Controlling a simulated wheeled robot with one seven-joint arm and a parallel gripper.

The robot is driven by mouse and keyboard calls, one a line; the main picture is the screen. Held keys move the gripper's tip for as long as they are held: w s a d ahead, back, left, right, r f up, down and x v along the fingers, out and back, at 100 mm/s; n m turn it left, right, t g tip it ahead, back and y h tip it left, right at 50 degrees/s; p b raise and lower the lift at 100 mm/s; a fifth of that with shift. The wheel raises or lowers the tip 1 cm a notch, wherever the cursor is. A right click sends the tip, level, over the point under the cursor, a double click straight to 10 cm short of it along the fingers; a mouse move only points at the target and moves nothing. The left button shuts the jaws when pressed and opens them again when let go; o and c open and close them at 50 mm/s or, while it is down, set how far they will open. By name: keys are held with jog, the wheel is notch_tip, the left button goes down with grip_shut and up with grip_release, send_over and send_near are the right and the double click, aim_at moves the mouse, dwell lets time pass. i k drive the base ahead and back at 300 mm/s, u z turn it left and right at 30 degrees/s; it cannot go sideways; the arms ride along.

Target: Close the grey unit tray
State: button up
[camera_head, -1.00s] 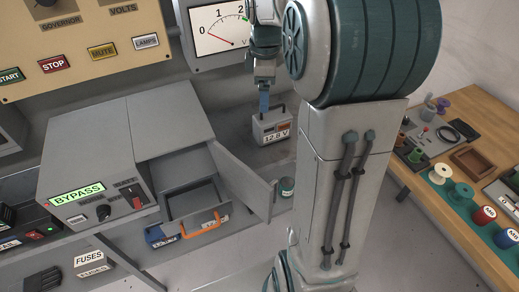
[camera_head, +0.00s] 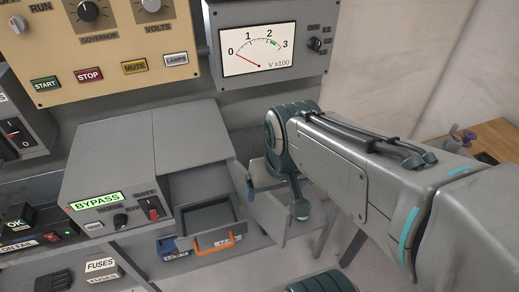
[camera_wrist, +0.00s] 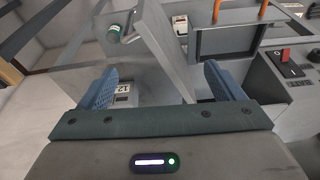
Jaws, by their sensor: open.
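The grey unit (camera_head: 140,150) stands on the bench with a green BYPASS label on its front. Its tray (camera_head: 212,222) is pulled out of the right-hand bay and has an orange handle (camera_head: 214,245). The tray shows in the wrist view (camera_wrist: 235,42) at upper right, with its orange handle (camera_wrist: 266,10). A grey hinged door (camera_head: 268,212) stands open to the right of the tray. My gripper (camera_wrist: 158,75) is open, and the door panel (camera_wrist: 165,45) shows between its blue fingers; I cannot tell whether they touch it. In the head view the gripper is mostly hidden by my wrist.
A box with a number label (camera_wrist: 122,92) shows beyond my left finger in the wrist view. A meter (camera_head: 262,48) hangs above the unit. A FUSES box (camera_head: 102,270) is at lower left. A wooden table is at right.

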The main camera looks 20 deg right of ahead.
aim_at(205, 222)
jog(key=u, duration=1.6)
jog(key=k, duration=0.7)
jog(key=z, duration=1.4)
